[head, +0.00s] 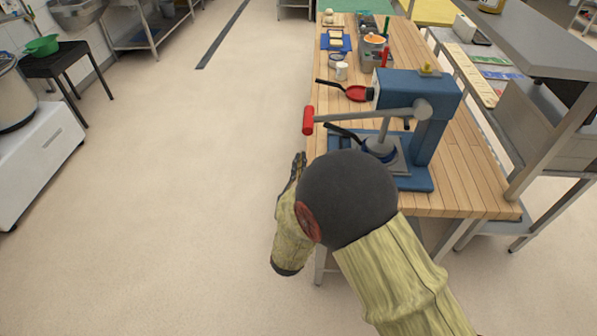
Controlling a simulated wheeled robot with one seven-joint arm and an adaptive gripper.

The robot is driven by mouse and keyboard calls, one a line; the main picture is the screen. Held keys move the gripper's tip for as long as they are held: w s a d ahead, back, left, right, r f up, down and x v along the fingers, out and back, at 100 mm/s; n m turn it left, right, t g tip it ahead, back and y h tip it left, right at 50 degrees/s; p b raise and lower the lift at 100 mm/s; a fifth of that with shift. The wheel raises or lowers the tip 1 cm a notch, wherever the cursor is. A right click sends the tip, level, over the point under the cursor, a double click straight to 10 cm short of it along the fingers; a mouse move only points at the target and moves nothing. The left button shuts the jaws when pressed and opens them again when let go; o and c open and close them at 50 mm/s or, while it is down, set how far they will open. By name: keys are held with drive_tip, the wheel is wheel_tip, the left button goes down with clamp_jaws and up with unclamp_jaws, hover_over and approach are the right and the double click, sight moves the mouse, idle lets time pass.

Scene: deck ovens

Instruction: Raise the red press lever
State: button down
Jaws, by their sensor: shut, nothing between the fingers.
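The red press lever grip (308,121) is at the left end of a grey lever bar. The bar runs almost level to its pivot on the blue press (416,88), and the grip sticks out past the table's left edge. The grey plunger (384,128) comes down over a round plate on the press base. My gripper (298,160) is dark, small in view and shut with nothing in it. It appears just below the red grip in the picture, with a gap between them. My arm's dark round joint hides part of the table's front and perhaps the press base.
The wooden table (470,190) carries the press, a red pan (356,93), a white cup (341,70) and several containers behind. A grey shelf unit (540,45) stands close on the right. The floor (200,180) left of the table is clear.

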drive_tip(key=w+r+b, duration=0.1)
drive_tip(key=w+r, duration=0.3)
drive_tip(key=r, duration=0.1)
drive_tip(key=shift+w+d+b, duration=0.3)
drive_tip(key=shift+d+b, duration=0.1)
drive_tip(key=shift+d, duration=0.05)
drive_tip(key=shift+r, duration=0.1)
